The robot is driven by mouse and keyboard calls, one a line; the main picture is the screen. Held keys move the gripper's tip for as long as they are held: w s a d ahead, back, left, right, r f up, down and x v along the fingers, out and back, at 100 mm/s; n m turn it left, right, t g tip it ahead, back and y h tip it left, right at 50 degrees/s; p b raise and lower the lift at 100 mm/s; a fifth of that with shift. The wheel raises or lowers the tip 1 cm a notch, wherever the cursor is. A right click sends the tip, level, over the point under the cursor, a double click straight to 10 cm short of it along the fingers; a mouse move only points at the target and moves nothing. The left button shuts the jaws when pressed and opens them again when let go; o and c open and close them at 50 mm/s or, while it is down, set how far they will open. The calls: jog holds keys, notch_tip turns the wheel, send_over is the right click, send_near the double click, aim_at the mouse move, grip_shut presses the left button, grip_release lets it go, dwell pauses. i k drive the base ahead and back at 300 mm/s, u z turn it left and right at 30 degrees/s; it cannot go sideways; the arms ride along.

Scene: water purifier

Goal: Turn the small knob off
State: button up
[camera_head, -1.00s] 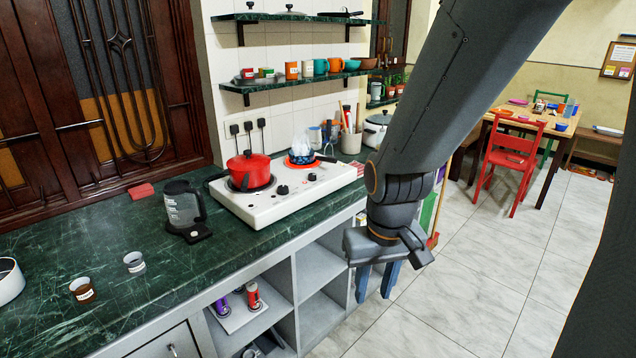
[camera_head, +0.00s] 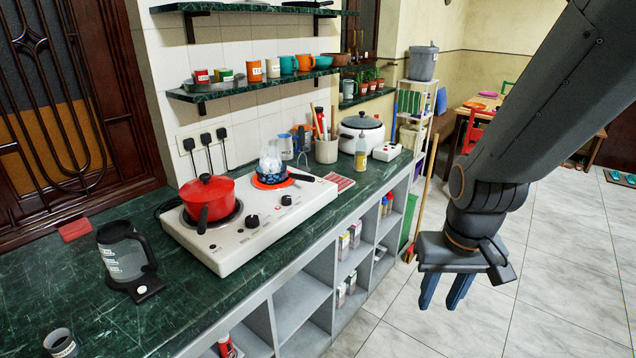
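A white two-burner electric stove (camera_head: 225,257) sits on the green counter. Two dark knobs show on its front part: a larger-looking one (camera_head: 253,221) on the left and a smaller-looking one (camera_head: 286,200) on the right. Their exact settings are too small to read. A red lidded pot (camera_head: 208,192) stands on the left burner. A dark blue patterned pan (camera_head: 270,173) with white steam or contents stands on the right burner, which shows orange-red. My gripper (camera_head: 444,303) hangs over the floor, right of the counter, well apart from the stove. Its two blue fingers are apart, with nothing between them.
A rice cooker (camera_head: 362,132), a bottle (camera_head: 361,155) and a utensil holder (camera_head: 326,148) stand beyond the stove. Open shelving (camera_head: 300,297) lies under the counter. The floor has free room.

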aim_at(286, 200)
jog(key=z, duration=0.05)
jog(key=i, duration=0.65)
jog(key=u, duration=0.8)
jog(key=i, duration=0.6)
jog(key=u, duration=0.7)
